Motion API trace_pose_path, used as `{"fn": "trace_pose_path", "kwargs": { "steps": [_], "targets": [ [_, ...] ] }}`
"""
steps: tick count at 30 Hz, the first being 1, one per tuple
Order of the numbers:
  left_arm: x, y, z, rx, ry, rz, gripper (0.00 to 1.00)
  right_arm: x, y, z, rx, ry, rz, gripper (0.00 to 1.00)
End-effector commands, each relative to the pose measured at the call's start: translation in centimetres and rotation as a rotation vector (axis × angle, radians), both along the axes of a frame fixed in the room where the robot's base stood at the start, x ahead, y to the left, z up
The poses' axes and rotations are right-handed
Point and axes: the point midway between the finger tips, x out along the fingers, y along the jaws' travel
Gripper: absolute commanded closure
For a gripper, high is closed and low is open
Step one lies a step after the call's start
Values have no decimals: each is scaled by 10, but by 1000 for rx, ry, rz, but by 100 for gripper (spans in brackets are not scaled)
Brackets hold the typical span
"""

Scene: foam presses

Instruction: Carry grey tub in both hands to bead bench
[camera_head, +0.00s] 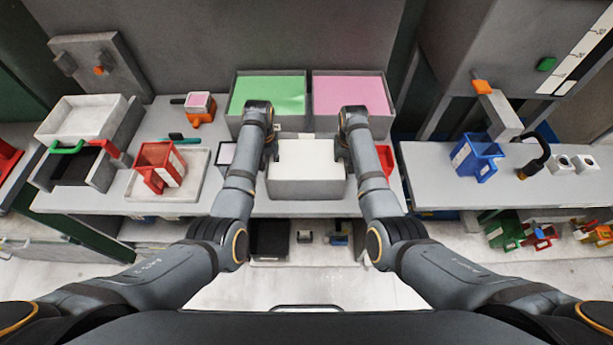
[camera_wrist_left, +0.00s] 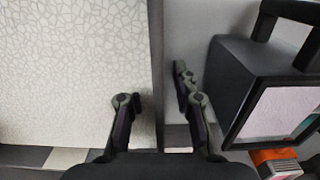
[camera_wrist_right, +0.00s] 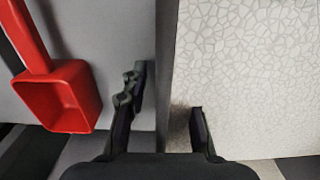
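The grey tub (camera_head: 305,189), filled with white material, sits at the front middle of the bench. My left gripper (camera_head: 270,150) is at its left side. In the left wrist view the open fingers (camera_wrist_left: 160,103) straddle the tub's wall (camera_wrist_left: 156,60), one over the white fill (camera_wrist_left: 70,70) and one outside, with gaps to the wall. My right gripper (camera_head: 343,152) is at its right side. In the right wrist view its open fingers (camera_wrist_right: 164,108) straddle the opposite wall (camera_wrist_right: 166,50) likewise, with gaps showing. How deep the fingertips reach is unclear.
Behind the tub stand two grey bins, with green (camera_head: 270,93) and pink (camera_head: 350,92) contents. A dark-framed box (camera_wrist_left: 270,95) is close outside my left gripper; a red scoop (camera_wrist_right: 62,98) is outside my right. A blue container (camera_head: 477,157) stands on the right bench.

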Motion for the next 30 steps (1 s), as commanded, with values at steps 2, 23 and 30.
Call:
{"fn": "trace_pose_path", "kwargs": {
  "steps": [2, 23, 30],
  "targets": [
    [0, 0, 1, 0, 0, 0, 72, 0, 0, 0, 0, 0, 0, 72],
    [0, 0, 119, 0, -1, 0, 72, 0, 0, 0, 0, 0, 0, 72],
    [0, 0, 121, 0, 0, 0, 72, 1, 1, 9, 1, -2, 0, 72]
  ]
}}
